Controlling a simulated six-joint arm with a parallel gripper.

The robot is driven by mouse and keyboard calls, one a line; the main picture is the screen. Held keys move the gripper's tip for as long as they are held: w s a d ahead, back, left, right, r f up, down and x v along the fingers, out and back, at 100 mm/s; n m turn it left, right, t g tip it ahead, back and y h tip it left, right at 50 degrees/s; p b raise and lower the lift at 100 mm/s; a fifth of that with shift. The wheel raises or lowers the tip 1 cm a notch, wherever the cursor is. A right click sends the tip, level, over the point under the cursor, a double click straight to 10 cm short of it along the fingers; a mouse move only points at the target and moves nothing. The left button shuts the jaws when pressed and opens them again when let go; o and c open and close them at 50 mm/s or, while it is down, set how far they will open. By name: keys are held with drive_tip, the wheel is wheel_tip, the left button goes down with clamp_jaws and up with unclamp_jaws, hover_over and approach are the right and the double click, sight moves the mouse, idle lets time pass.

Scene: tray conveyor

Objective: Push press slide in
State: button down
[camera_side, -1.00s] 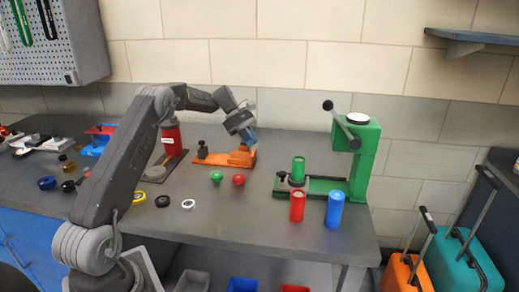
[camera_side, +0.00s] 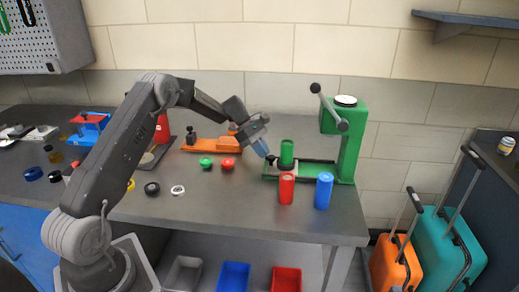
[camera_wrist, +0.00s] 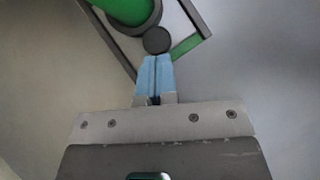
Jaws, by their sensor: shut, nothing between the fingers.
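The green press (camera_side: 346,140) stands at the right part of the bench, its dark lever raised to the upper left. Its slide (camera_side: 300,169) lies along the low green base, with a green cylinder (camera_side: 287,152) standing on it toward the left end. A dark round knob (camera_wrist: 156,40) is at the slide's outer end. My gripper (camera_side: 267,155) is shut and empty, angled down to the left end of the slide. In the wrist view its light-blue fingertips (camera_wrist: 155,62) are at the knob's edge; I cannot tell whether they touch it.
A red cylinder (camera_side: 286,188) and a blue cylinder (camera_side: 323,190) stand in front of the press. Green (camera_side: 206,162) and red (camera_side: 228,164) knobs lie left of my gripper. An orange fixture (camera_side: 215,142) is behind them.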

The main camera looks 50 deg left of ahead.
drive_tip(key=w+d, duration=0.8)
drive_tip(key=shift+w+d+f, duration=0.1)
drive_tip(key=shift+w+d, duration=0.7)
drive_tip(key=shift+d, duration=0.1)
